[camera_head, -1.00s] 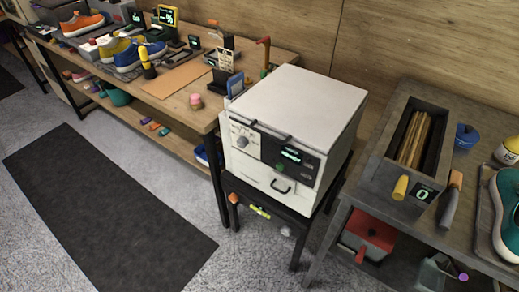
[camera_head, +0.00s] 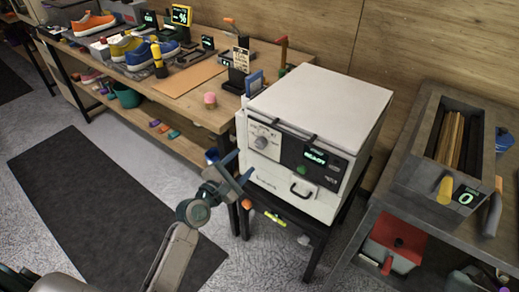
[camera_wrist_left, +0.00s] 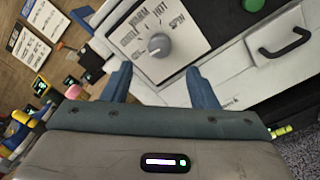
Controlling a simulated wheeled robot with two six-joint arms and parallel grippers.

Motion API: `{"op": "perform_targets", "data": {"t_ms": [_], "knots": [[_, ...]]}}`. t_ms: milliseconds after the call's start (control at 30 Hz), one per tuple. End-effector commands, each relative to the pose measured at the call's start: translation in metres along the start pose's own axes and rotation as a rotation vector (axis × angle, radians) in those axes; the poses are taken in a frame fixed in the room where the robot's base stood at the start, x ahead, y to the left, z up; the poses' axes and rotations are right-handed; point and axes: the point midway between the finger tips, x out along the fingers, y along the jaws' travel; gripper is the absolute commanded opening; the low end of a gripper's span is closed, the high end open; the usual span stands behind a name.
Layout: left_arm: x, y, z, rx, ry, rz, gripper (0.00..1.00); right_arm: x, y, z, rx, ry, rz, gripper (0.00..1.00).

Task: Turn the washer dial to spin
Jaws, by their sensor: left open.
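The washer (camera_head: 318,105) is a white box on a dark stand, with a display reading READY and a green button on its front. Its grey dial (camera_head: 261,142) is at the left of the front panel. In the left wrist view the dial (camera_wrist_left: 159,46) sits among labels including WARM, HOT and SPIN. SPIN is at the right. My left gripper (camera_head: 236,166) is open and empty, in front of and below the dial, apart from it. Its blue fingers (camera_wrist_left: 158,84) show in the left wrist view with the dial beyond the gap between them. My right gripper is not in view.
A wooden bench (camera_head: 205,112) with sneakers and small tools stands to the left. A grey shelf (camera_head: 417,210) with a box of sticks stands to the right. A black handle (camera_head: 301,190) sticks out from the washer's lower front. A dark mat (camera_head: 100,205) lies on the floor.

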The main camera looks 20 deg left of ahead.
Motion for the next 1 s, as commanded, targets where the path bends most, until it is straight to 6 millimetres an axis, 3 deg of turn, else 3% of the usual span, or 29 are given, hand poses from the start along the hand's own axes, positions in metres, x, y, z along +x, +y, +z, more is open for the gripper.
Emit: {"op": "perform_targets", "data": {"t_ms": [200, 400, 800, 1000], "knots": [[0.044, 0.001, 0.0, 0.0, 0.001, 0.002, 0.53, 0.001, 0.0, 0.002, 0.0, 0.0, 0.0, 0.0], [0.07, 0.0, -0.001, 0.002, 0.001, 0.001, 0.53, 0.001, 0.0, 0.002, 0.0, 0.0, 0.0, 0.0], [0.079, 0.0, -0.001, 0.003, 0.002, 0.0, 0.53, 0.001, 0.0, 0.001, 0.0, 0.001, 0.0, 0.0], [0.079, 0.0, -0.001, 0.003, 0.002, 0.0, 0.16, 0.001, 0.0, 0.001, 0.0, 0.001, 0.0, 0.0]]}}
